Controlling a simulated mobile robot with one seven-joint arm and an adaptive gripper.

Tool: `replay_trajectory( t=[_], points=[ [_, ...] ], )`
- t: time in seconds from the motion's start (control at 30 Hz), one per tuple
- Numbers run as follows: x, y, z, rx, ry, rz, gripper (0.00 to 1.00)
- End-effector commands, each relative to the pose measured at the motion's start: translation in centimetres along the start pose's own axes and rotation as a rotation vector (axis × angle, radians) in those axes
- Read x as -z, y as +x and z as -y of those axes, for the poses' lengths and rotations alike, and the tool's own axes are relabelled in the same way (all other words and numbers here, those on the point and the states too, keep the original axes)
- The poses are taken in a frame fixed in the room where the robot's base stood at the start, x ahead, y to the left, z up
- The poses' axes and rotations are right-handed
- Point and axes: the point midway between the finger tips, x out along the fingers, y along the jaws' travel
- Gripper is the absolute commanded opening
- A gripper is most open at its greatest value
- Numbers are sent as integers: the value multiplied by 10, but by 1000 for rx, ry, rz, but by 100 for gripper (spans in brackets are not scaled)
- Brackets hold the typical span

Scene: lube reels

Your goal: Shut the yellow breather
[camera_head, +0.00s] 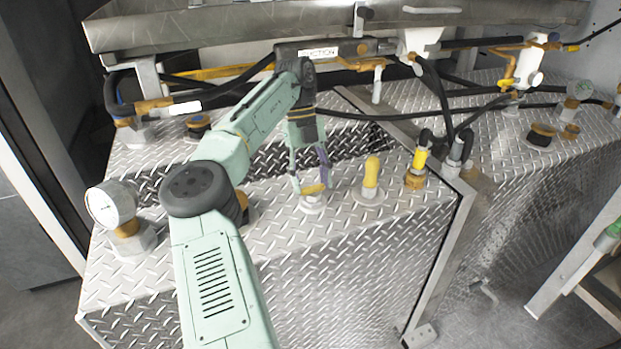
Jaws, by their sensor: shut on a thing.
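My gripper (312,184) points down at the metal tank top and is shut on a yellow handle (314,189). That handle lies about level over a round pale base (312,204); the fingers hide part of it. To its right, a second yellow handle (371,172) stands upright on a similar round base, apart from my gripper. I cannot tell from the picture which of the two is the yellow breather.
A gauge (112,204) stands at the left of the tank top. A yellow and brass fitting (417,170) with black hoses stands right of the upright handle. A metal tray (230,25) and a pipe labelled suction (320,51) run above.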

Motion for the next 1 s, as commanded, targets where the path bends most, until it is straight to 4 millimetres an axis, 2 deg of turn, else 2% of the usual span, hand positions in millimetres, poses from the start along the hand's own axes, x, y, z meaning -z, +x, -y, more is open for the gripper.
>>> replay_trajectory(
  t=[0.47, 0.5, 0.8, 1.0],
  points=[
    [0, 0, 0, -7, 16, -1, 22],
    [0, 0, 0, -7, 16, -1, 51],
    [0, 0, 0, -6, 14, 0, 70],
    [0, 0, 0, -5, 13, 0, 70]
  ],
)
